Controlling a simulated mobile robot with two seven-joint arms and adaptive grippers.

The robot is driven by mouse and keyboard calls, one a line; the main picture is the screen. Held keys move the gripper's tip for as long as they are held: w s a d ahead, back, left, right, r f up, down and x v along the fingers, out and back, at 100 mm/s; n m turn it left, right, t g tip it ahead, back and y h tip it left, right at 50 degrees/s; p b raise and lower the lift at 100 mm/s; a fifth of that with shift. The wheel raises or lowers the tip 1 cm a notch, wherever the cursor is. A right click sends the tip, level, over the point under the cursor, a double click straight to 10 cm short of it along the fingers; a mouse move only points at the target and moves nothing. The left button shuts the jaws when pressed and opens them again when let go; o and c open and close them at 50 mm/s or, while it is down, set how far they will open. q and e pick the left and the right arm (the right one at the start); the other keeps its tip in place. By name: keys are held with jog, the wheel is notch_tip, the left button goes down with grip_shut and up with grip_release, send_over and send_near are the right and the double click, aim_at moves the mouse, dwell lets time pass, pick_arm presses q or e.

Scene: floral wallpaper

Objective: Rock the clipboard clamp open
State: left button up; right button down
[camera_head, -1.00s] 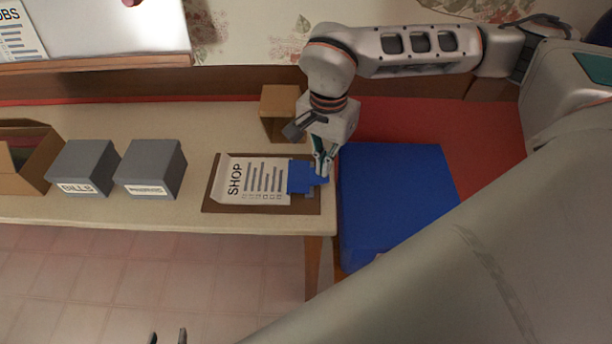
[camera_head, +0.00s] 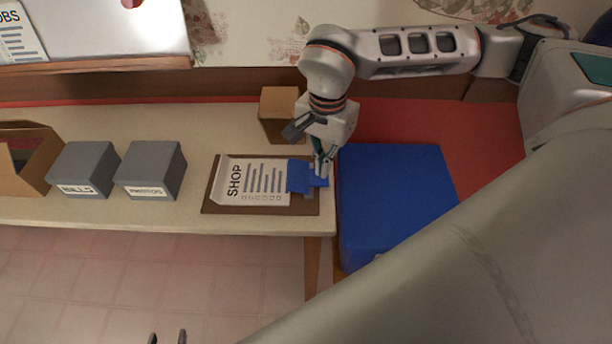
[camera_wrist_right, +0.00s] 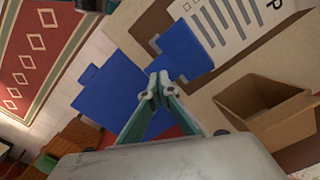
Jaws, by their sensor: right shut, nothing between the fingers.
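The brown clipboard (camera_head: 218,204) lies on the table near its right end, holding a white sheet (camera_head: 262,175) marked SHOP. Its blue clamp (camera_head: 298,177) is at the board's right end and looks slightly tilted. In the right wrist view the clamp (camera_wrist_right: 188,48) lies just beyond my fingertips. My right gripper (camera_head: 321,172) is shut and empty, pointing down at the clamp's outer end. Its tips (camera_wrist_right: 158,82) overlap the clamp's edge in view; I cannot tell if they touch. My left gripper (camera_head: 167,337) shows only its separated fingertips at the bottom edge, away from the clipboard.
A blue block (camera_head: 390,195) stands right beside the table end. A brown open box (camera_head: 279,105) is behind the clipboard. Grey boxes marked BILLS (camera_head: 85,168) and PHOTOS (camera_head: 150,168) and a cardboard box (camera_head: 25,180) stand left. The table (camera_head: 200,125) is clear between.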

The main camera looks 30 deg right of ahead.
jog(key=shift+r+p, duration=1.35)
jog(key=shift+r, duration=0.65)
jog(key=shift+r+p, duration=0.8)
jog(key=shift+r, duration=0.3)
pick_arm(q)
notch_tip(320, 180, up, 6)
jog(key=w, duration=0.1)
jog(key=shift+w, duration=0.25)
jog(key=shift+s, duration=0.1)
jog(key=shift+s+f, duration=0.1)
pick_arm(e)
jog(key=shift+s+f, duration=0.1)
